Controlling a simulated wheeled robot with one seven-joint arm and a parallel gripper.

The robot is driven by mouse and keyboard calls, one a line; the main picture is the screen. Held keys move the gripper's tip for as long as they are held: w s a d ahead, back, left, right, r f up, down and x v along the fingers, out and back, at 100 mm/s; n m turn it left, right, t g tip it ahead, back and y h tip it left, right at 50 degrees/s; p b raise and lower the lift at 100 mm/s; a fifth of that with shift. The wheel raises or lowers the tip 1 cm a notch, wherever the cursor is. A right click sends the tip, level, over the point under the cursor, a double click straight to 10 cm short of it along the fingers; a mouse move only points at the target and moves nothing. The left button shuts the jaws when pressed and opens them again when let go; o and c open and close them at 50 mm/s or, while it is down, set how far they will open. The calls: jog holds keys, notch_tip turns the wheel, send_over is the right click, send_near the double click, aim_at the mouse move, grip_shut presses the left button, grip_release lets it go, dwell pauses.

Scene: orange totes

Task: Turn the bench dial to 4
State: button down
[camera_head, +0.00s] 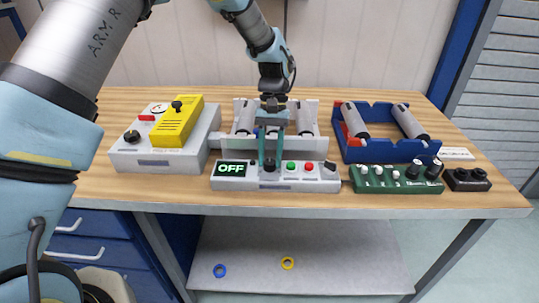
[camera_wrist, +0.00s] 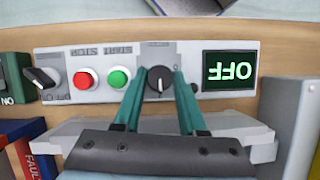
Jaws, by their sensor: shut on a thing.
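The bench control panel (camera_head: 275,184) is a light grey box at the front of the bench. Its black dial (camera_wrist: 158,83) sits between the display and the green button, with a white pointer line that runs roughly up and down in the wrist view. The display (camera_head: 231,170) reads OFF; it also shows in the wrist view (camera_wrist: 229,71), upside down. My gripper (camera_head: 269,163) reaches down to the panel, its teal fingers shut on the dial, one on each side; it also shows in the wrist view (camera_wrist: 160,85). The dial's scale marks are too small to read.
Green (camera_head: 291,168) and red (camera_head: 309,168) buttons and a second black knob (camera_head: 330,166) are on the same panel. A grey box with a yellow cover (camera_head: 178,120) stands left. A blue roller frame (camera_head: 385,152) and green knob box (camera_head: 395,182) stand right.

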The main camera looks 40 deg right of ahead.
jog(key=m+t, duration=0.1)
jog(key=m, duration=0.2)
jog(key=m+t+y, duration=0.1)
jog(key=m, duration=0.2)
jog(key=shift+s+d, duration=0.1)
jog(key=shift+s, duration=0.05)
jog(key=m+t, duration=0.2)
jog(key=m, duration=0.4)
jog(key=shift+s, duration=0.15)
jog(key=m+t, duration=0.1)
jog(key=m, duration=0.2)
jog(key=m+t+h+b, duration=0.1)
jog(key=m, duration=0.2)
jog(key=shift+s+t, duration=0.15)
jog(key=shift+t, duration=0.15)
jog(key=m, duration=0.2)
jog(key=m+h, duration=0.1)
jog(key=m, duration=0.1)
jog(key=m+t+h, duration=0.1)
jog(key=m, duration=0.1)
jog(key=shift+a+b, duration=0.3)
jog(key=shift+c, duration=2.4)
grip_release()
